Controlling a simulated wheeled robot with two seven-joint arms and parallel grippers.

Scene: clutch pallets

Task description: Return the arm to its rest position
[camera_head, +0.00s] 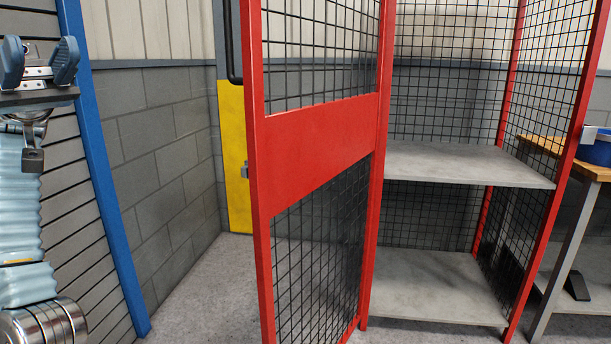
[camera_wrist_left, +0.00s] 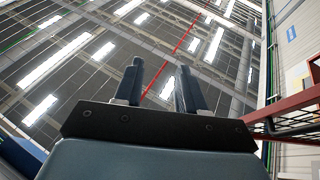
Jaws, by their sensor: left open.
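My left gripper (camera_head: 39,62) is raised at the upper left of the head view, with its two blue-grey fingers pointing up and spread apart. It also shows in the left wrist view (camera_wrist_left: 160,70), where the fingers stand open against the ceiling with nothing between them. My left arm, with a light blue ribbed sleeve, hangs below the gripper along the left edge of the head view. My right gripper is in neither view.
A red mesh cage door (camera_head: 318,150) stands open in the middle. Behind it, a red mesh cage holds bare grey shelves (camera_head: 470,165). A workbench (camera_head: 590,172) with a blue bin (camera_head: 597,150) stands at the right. A blue post (camera_head: 100,165) edges the slatted panel at left.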

